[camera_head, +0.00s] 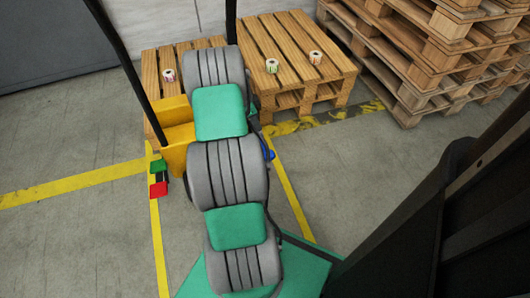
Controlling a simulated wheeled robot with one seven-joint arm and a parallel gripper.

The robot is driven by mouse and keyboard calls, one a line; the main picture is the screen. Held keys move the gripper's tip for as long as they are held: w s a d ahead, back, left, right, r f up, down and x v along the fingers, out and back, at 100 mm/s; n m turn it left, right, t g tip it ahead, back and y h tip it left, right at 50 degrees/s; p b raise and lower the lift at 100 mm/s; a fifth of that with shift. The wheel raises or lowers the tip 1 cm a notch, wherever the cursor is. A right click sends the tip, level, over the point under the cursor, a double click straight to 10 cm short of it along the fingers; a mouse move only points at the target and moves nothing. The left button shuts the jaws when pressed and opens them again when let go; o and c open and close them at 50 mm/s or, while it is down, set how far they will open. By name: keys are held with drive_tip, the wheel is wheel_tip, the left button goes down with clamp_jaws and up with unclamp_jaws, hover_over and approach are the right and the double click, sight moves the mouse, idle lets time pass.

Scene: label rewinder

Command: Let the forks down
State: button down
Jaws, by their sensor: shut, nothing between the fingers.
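A yellow machine body (174,128) with a tall black post (122,60) stands left of centre, partly behind my arm. A second black post (231,20) rises behind the arm. A small blue part (268,153) shows at the right edge of my arm. I cannot make out the forks. My gripper is not in view; my grey and green arm links cover the middle.
Wooden pallets (285,50) stand behind the machine, with small label rolls (272,66) on top. A tall pallet stack (400,75) is at the back right. Yellow floor lines (75,184) run around the machine. The grey floor at left and right of centre is clear.

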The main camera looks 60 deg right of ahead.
sight(267, 153)
drive_tip(key=b+x, duration=0.1)
drive_tip(key=x, duration=0.3)
drive_tip(key=b+x, duration=0.2)
drive_tip(key=x, duration=0.2)
drive_tip(key=a+b+x, duration=0.1)
drive_tip(key=b+x, duration=0.1)
drive_tip(key=x, duration=0.3)
drive_tip(key=shift+w+f, duration=0.15)
drive_tip(key=shift+w, duration=0.05)
drive_tip(key=shift+s+a+f, duration=0.1)
drive_tip(key=shift+f, duration=0.25)
